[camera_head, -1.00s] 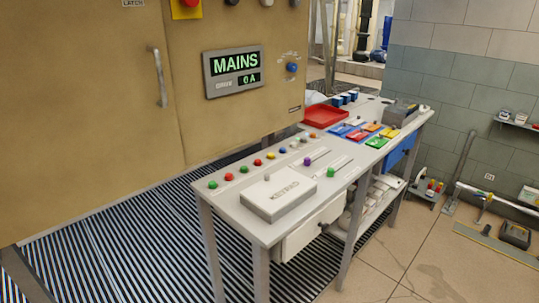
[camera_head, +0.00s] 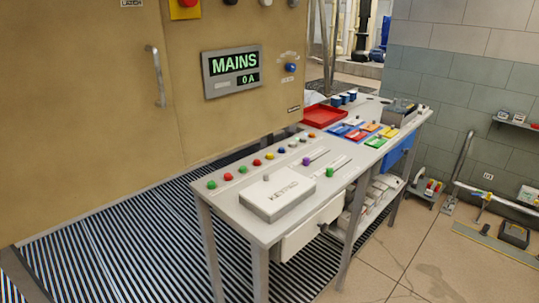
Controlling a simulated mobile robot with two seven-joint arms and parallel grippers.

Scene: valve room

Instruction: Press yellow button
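A small round yellow button (camera_head: 270,156) sits in a row of coloured buttons along the back-left edge of a grey worktable (camera_head: 236,216). A red button (camera_head: 257,162) is just to its left and a blue button (camera_head: 282,150) just to its right. Green and red buttons continue the row toward the near left corner. Neither of my grippers shows in the head view, and nothing touches the yellow button.
A tan cabinet (camera_head: 100,110) with a MAINS display (camera_head: 233,70) rises behind.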

